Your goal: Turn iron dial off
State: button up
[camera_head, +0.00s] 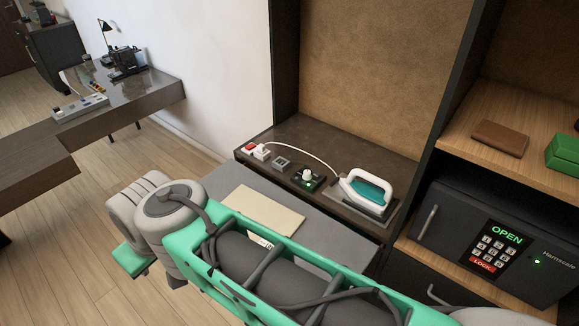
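The iron (366,190), white with a teal body, rests on a flat plate at the right of the dark counter (345,147). To its left, a round white dial (307,177) sits on a small dark green base. The dial's pointer or mark is too small to read. A white cord runs from the iron to a white plug (262,153) at the counter's left. My green and grey arm crosses the lower picture, in front of the counter. I cannot make out my gripper's fingers; the dial is clear of my arm in this view.
A red switch (249,148) and a small grey block (281,163) are also on the counter. A beige folder (262,210) lies on the grey surface before it. A safe (500,240) reading OPEN and a shelf with a brown wallet (500,137) stand at right.

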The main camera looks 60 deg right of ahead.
aim_at(306, 176)
jog(key=i, duration=1.5)
jog(key=z, duration=1.1)
